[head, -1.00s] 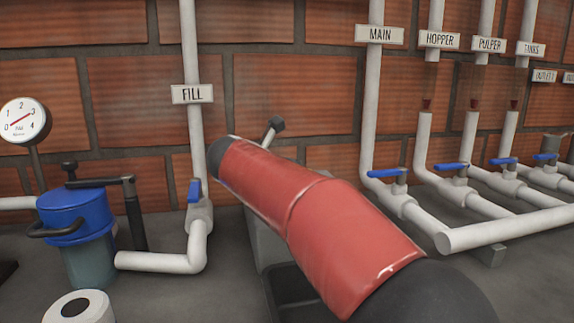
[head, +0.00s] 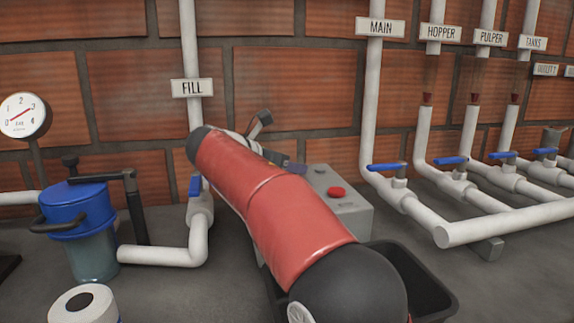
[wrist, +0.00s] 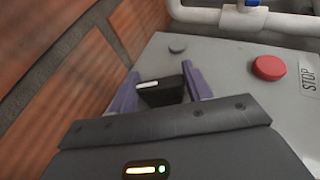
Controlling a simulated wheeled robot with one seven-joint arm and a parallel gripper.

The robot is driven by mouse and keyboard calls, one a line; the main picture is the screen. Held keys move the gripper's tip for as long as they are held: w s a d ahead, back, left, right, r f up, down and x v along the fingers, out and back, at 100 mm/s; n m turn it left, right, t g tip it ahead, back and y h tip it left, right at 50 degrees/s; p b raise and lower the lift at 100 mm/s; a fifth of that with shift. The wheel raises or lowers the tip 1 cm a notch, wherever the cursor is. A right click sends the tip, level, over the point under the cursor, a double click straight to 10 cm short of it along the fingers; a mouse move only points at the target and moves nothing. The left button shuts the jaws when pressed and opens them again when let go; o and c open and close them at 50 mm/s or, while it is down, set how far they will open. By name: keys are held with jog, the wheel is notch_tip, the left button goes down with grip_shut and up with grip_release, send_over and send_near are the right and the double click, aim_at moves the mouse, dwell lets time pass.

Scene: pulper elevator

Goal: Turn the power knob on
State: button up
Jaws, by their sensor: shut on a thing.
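The power knob (wrist: 160,95) is black with a white mark. It sits on the grey control box (wrist: 225,65), near the box's left edge in the wrist view. My gripper (wrist: 161,84) has its two purple fingers on either side of the knob and is shut on it. The wrist body hides the knob's near part. In the head view the control box (head: 350,218) shows just right of my red arm, and my gripper (head: 294,166) is at its far left part, mostly hidden by the arm.
A red button (wrist: 269,67) beside a STOP label (wrist: 308,76) is on the same box, with a small grey round piece (wrist: 178,47). A brick wall (wrist: 60,60) is close on the left. The FILL pipe's blue valve handle (head: 195,186) is close beside my arm.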

jog(key=shift+f, duration=0.1)
jog(key=o, duration=1)
jog(key=shift+a, duration=0.1)
jog(key=v, duration=0.7)
jog(key=shift+s+a+r, duration=0.2)
jog(key=shift+s+r, duration=0.05)
